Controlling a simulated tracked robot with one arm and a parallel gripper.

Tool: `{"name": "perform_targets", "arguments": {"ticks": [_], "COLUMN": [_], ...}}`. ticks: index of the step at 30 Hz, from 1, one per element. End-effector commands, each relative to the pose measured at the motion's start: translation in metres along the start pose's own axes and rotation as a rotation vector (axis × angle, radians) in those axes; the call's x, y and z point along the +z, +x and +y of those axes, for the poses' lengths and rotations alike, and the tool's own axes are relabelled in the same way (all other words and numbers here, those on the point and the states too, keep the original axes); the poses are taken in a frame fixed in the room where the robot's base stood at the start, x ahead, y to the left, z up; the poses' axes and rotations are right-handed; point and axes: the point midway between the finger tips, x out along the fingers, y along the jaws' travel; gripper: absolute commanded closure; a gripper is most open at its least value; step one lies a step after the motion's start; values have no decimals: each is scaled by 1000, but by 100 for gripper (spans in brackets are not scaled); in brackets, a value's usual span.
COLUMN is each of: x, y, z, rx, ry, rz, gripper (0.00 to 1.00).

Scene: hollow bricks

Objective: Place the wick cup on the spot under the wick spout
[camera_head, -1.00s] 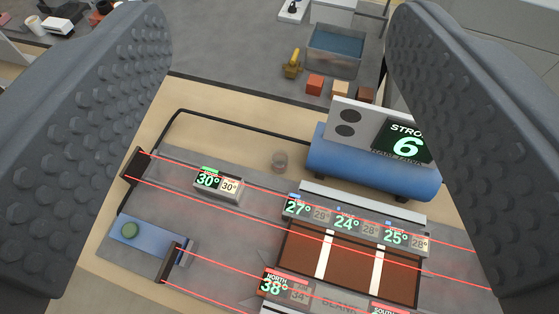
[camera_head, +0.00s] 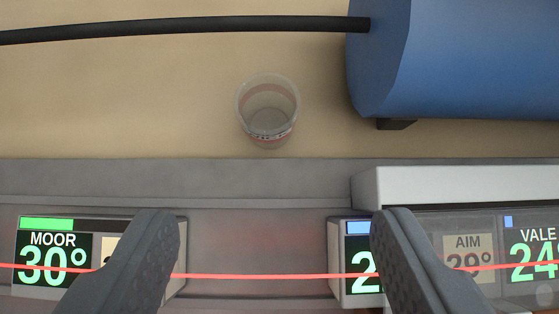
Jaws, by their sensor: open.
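A clear cup (camera_head: 267,112) with red markings, which looks like the wick cup, stands on the tan surface just beyond the grey panel. It appears upright and is seen from above at an angle. My gripper (camera_head: 275,225) is open, with its two dark fingers apart at the bottom of the view. Nothing is between the fingers except the grey panel and a red line. The cup lies ahead of the fingertips, roughly centred between them and not touched. I cannot make out a wick spout or a marked spot.
A blue cylinder (camera_head: 440,60) stands to the right of the cup. A black hose (camera_head: 190,28) runs left from it behind the cup. Display blocks, MOOR (camera_head: 52,258) and VALE (camera_head: 534,250), sit on the grey panel (camera_head: 262,185). Tan surface left of the cup is clear.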

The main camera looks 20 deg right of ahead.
Motion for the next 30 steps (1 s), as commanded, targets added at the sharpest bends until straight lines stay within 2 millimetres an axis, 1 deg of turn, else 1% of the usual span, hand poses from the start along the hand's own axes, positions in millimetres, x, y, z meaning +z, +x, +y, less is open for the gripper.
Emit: {"name": "perform_targets", "arguments": {"ticks": [2,5,8,15,19,21,26,30], "x": [3,4,3,3,2,3,2,1], "y": [6,13,24,63,80,87,92,102], "z": [0,0,0,-1,-1,-1,-2,-3], "rx": [4,5,4,3,2,3,2,3], "ry": [1,1,1,1,1,1,-1,-1], "rz": [-7,-8,-7,-4,-5,-6,-6,-6], "gripper": [40,40,40,40,40,40,40,40]}}
